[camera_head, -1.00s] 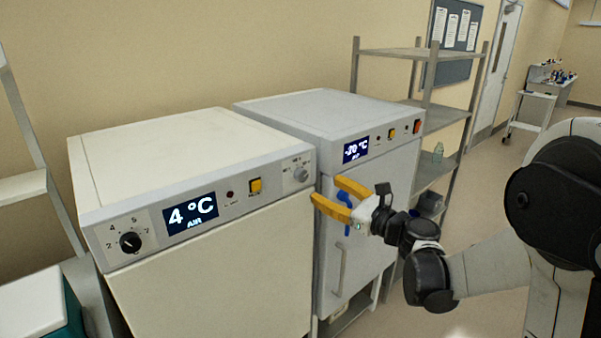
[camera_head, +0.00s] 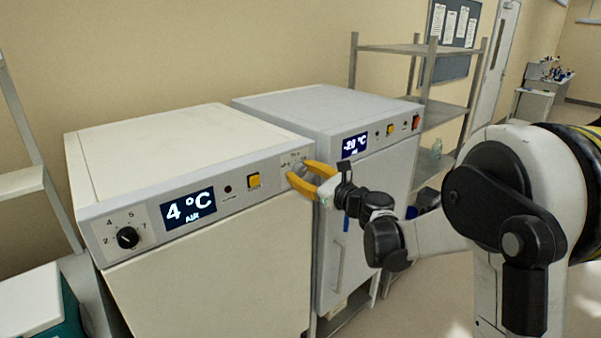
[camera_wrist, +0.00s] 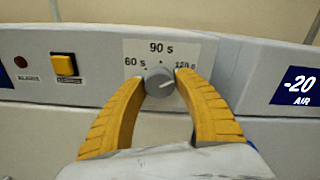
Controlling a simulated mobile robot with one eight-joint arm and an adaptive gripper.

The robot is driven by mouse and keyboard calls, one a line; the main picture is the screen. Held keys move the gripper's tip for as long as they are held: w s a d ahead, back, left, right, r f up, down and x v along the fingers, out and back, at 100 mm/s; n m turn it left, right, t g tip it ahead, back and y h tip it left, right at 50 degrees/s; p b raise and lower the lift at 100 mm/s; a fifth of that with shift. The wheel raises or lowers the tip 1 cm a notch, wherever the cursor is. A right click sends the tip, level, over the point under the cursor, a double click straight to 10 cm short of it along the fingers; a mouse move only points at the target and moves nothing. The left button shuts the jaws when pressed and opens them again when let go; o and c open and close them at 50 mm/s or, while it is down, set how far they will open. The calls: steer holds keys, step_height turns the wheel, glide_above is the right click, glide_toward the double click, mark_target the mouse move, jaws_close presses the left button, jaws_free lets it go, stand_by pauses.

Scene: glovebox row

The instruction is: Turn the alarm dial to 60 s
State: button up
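The alarm dial is a small grey round knob (camera_wrist: 159,82) on the right end of the cream cabinet's front panel (camera_head: 292,170). Its scale plate reads 60 s at left, 90 s at top and 120 s at right. The pale pointer line on the knob points right, toward the 120 s side. My gripper (camera_head: 298,172), with yellow fingers, is at the dial. In the wrist view, the fingertips (camera_wrist: 160,78) are on either side of the knob, spread about its width apart. Contact with the knob cannot be made out.
A yellow button (camera_wrist: 64,65) and a red lamp (camera_wrist: 20,62) are left of the dial. The 4 °C display (camera_head: 189,208) and a black knob (camera_head: 128,238) are farther left. A grey -20 °C cabinet (camera_head: 385,150) stands close on the right. A metal shelf (camera_head: 400,52) is behind.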

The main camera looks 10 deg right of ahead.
steer(key=c, duration=0.6)
steer(key=shift+n, duration=0.3)
steer(key=n+b, duration=0.1)
steer(key=n, duration=0.4)
steer(key=shift+w, duration=0.1)
steer(key=n+b, duration=0.1)
steer(key=n, duration=0.4)
steer(key=shift+d+r+n, duration=0.1)
steer(key=shift+r+n, duration=0.05)
steer(key=shift+n, duration=0.25)
steer(key=n, duration=0.6)
steer(key=shift+r+b, duration=0.15)
steer(key=shift+b, duration=0.2)
steer(key=n, duration=0.6)
steer(key=shift+r, duration=0.1)
steer(key=shift+n, duration=0.4)
